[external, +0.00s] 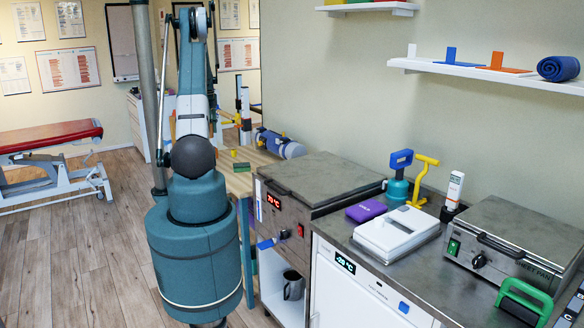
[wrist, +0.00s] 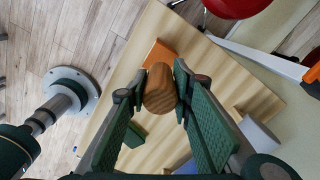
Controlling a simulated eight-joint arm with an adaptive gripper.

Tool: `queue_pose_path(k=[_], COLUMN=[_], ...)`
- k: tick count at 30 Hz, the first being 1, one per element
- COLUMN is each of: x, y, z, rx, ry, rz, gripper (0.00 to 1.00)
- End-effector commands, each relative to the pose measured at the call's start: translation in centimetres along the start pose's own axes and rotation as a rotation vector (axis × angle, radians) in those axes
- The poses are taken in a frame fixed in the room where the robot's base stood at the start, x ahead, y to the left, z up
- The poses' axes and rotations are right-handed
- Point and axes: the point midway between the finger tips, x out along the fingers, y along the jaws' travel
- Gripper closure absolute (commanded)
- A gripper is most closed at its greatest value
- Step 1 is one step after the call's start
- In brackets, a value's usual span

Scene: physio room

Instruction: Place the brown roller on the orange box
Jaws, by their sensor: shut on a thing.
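The brown roller (wrist: 160,92) is a wood-grained cylinder in the wrist view. My gripper (wrist: 158,84) is shut on it, with one finger at each side. The orange box (wrist: 161,51) shows on the wooden table just beyond the roller in the wrist view. It is partly covered by the roller and the left finger. I cannot tell how high the roller is above the table. In the external view, my arm hides the gripper, and I cannot make out the roller or orange box.
The wooden table (wrist: 204,62) has free room right of the orange box. A pale block (wrist: 259,133) lies at right, a green piece (wrist: 134,136) and a blue piece (wrist: 187,167) lie nearer. A red round seat (wrist: 235,7) stands past the table. A blue roll (external: 280,144) lies beside the wall.

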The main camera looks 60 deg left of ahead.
Motion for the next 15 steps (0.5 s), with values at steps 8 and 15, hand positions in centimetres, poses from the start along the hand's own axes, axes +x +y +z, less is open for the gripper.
queue_pose_path(k=[8,15], x=[2.4,2.4], y=[0.0,0.0], z=[0.0,0.0], rx=[0.0,0.0], ry=[0.0,0.0], rz=[0.0,0.0], gripper=[0.89,0.89])
